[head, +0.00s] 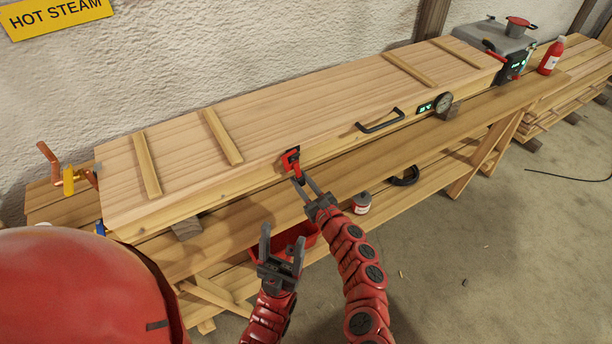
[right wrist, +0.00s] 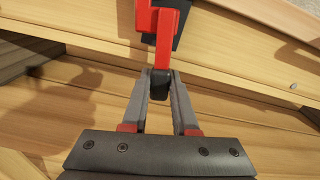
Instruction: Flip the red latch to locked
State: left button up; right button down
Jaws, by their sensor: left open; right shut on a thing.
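The red latch (head: 293,163) is on the front face of the long wooden steam box (head: 300,100), left of the black handle. In the right wrist view the latch (right wrist: 164,45) has a red lever hanging down from a dark mount, with a dark tip at its lower end. My right gripper (head: 306,187) is shut on the dark tip of the lever; its fingers (right wrist: 161,85) close around it. My left gripper (head: 281,238) is open and empty, lower and to the left, in front of the bench.
A red bin (head: 297,238) and a small can (head: 361,203) are below the box. A grey steam unit (head: 493,48) and red bottle (head: 551,56) stand at the right end.

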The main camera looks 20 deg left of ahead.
jog(key=shift+s+a+m+p, duration=0.35)
jog(key=shift+s+m, duration=0.1)
jog(key=shift+m, duration=0.55)
jog(key=shift+f, duration=0.1)
jog(key=c, duration=0.7)
grip_release()
jog(key=p+v, duration=0.1)
jog(key=v, duration=1.6)
jog(key=shift+s+d, duration=0.15)
jog(key=shift+s, duration=0.05)
